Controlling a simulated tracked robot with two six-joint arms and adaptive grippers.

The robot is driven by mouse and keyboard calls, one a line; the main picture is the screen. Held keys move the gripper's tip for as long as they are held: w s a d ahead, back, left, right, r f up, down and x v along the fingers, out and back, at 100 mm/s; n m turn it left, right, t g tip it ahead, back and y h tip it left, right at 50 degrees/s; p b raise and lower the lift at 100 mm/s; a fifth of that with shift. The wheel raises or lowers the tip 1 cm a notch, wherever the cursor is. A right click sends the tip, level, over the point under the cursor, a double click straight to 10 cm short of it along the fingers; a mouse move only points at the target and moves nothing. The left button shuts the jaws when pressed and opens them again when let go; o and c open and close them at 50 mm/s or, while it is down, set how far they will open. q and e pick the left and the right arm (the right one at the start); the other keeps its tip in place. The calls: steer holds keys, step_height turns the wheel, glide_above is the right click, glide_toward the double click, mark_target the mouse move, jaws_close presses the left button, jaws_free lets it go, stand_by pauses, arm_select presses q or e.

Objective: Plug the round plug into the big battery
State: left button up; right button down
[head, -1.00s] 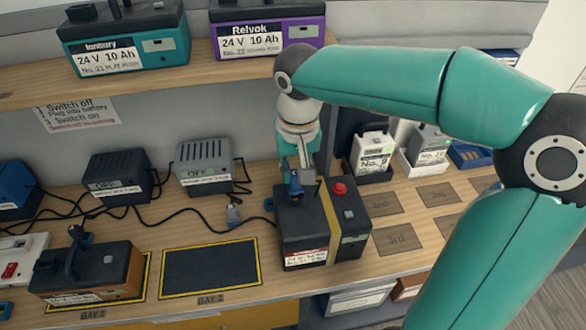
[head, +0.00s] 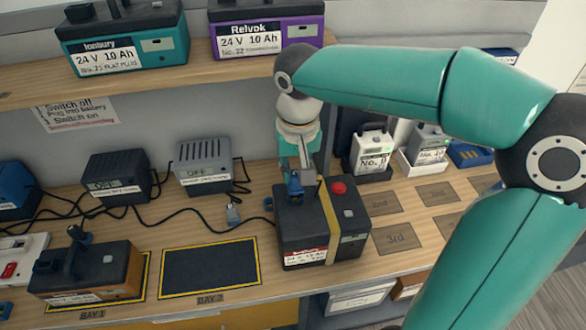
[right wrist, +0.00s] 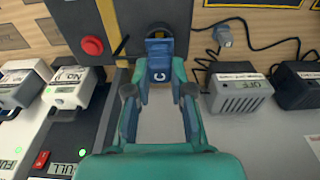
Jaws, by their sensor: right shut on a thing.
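The big battery (head: 345,225), dark with a yellow strap and a red button, stands on the bench right of Bay 2. It also shows in the right wrist view (right wrist: 84,14). My right gripper (head: 295,183) is over the battery's left top side, pointing down. It is shut on the blue round plug (right wrist: 158,62), which shows between the fingertips in the right wrist view. The plug is at the battery's top left edge; I cannot tell whether it is seated, as its lower end is hidden. My left gripper is not in view.
A grey connector (head: 233,214) on a black cable lies left of the battery. Grey (head: 205,165) and black (head: 118,176) chargers stand behind. The Bay 2 mat (head: 210,268) is empty; a smaller battery (head: 88,272) stands on Bay 1. A shelf (head: 150,85) with batteries hangs above.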

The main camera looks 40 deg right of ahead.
steer(key=shift+f+b, duration=0.8)
steer(key=shift+f, duration=0.15)
stand_by(0.4)
steer(key=c, duration=0.9)
jaws_free()
steer(key=shift+c, duration=0.2)
steer(key=shift+r, duration=0.1)
step_height(320, 180, up, 12)
steer(key=s, duration=0.1)
steer(key=shift+a, duration=0.35)
steer(key=shift+f, duration=0.2)
